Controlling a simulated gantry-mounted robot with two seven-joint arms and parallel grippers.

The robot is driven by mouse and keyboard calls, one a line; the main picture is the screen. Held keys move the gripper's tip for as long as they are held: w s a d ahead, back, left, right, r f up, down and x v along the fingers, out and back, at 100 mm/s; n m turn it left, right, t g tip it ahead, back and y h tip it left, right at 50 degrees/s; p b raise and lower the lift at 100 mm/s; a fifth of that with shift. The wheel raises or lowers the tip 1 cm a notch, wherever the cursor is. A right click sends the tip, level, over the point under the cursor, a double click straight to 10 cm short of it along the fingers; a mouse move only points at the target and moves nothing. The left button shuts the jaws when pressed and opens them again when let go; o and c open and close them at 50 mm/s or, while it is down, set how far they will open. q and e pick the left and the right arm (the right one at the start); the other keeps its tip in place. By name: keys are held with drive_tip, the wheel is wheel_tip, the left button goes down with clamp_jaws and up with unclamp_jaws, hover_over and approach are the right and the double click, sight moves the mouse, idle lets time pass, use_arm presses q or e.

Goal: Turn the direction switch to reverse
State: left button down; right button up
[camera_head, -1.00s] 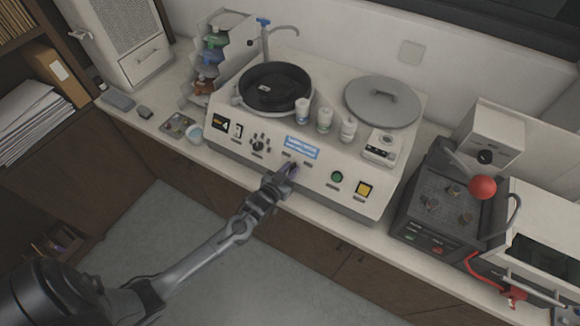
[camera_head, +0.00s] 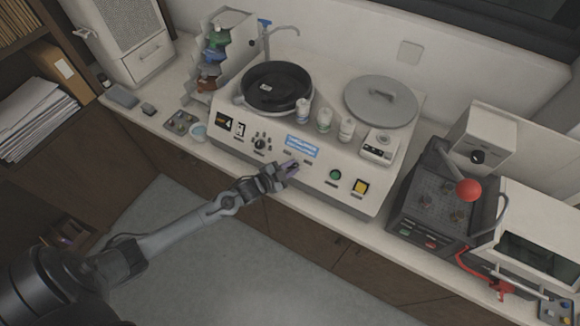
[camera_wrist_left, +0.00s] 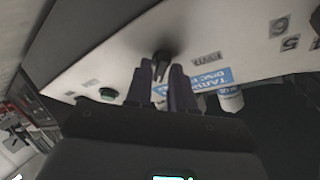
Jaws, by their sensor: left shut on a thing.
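The direction switch (camera_wrist_left: 165,56) is a small dark knob on the sloping front panel of the white polishing machine (camera_head: 225,155). My left gripper (camera_head: 290,168) reaches this panel below the blue label. In the left wrist view, its two dark fingers (camera_wrist_left: 162,80) stand on either side of the knob, and the gripper is shut on it. In the head view the fingers mostly hide the switch, so its pointing direction cannot be read. My right gripper is not in view.
A green button (camera_head: 335,174) and a yellow switch (camera_head: 361,186) sit right of my gripper on the panel. A black multi-position knob (camera_head: 260,144) sits to the left. The mounting press with its red ball lever (camera_head: 468,190) stands further right. The floor in front is clear.

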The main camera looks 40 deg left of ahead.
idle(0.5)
use_arm(q)
drive_tip(key=c, duration=1.2)
unclamp_jaws()
drive_tip(key=shift+s, duration=0.1)
drive_tip(key=v, duration=1)
drive_tip(key=shift+s+r, duration=0.25)
